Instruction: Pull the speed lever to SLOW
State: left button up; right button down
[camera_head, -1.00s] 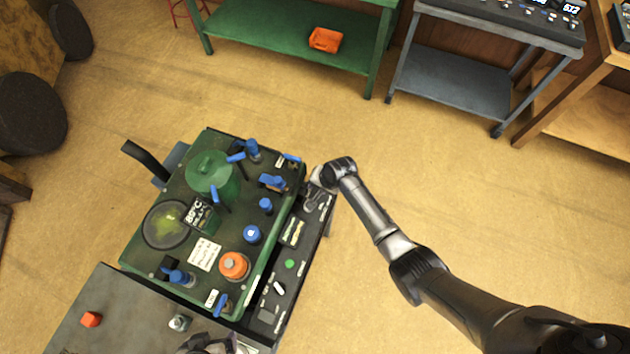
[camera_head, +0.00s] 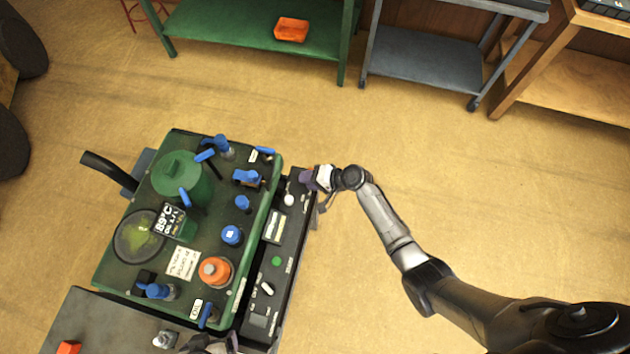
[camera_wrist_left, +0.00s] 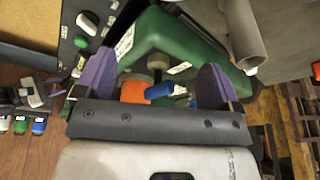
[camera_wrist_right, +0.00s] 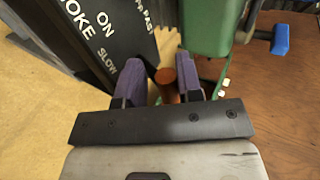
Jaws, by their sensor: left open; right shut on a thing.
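The black control panel (camera_head: 283,255) runs along the right side of the green mower unit (camera_head: 130,265). In the right wrist view, the panel (camera_wrist_right: 110,30) shows the lettering SLOW, ON and part of CHOKE. My right gripper (camera_head: 308,178) is at the panel's far end. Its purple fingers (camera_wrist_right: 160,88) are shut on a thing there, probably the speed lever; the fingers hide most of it. A copper-coloured round part (camera_wrist_right: 166,84) shows between them. My left gripper (camera_wrist_left: 155,85) is open and apart from the panel, low in the head view (camera_head: 208,346).
Blue knobs and handles, an orange cap (camera_head: 215,271) and a white panel knob (camera_head: 289,200) stand near the grippers. A green bench (camera_head: 260,35) and a grey cart (camera_head: 425,60) stand at the back.

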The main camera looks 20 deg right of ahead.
jog(key=shift+s+f, duration=0.1)
jog(key=shift+f, duration=0.1)
dwell(0.3)
jog(key=c, duration=1)
grip_release()
jog(key=shift+a, duration=0.1)
jog(key=shift+c, duration=0.2)
jog(key=shift+r, duration=0.15)
jog(key=shift+s+d+r, duration=0.15)
jog(key=shift+d+r, duration=0.05)
jog(key=shift+d, duration=0.2)
jog(key=p+v, duration=0.1)
jog(key=v, duration=1.2)
jog(key=shift+p, duration=0.35)
jog(key=shift+a+f, duration=0.1)
jog(key=shift+f, duration=0.05)
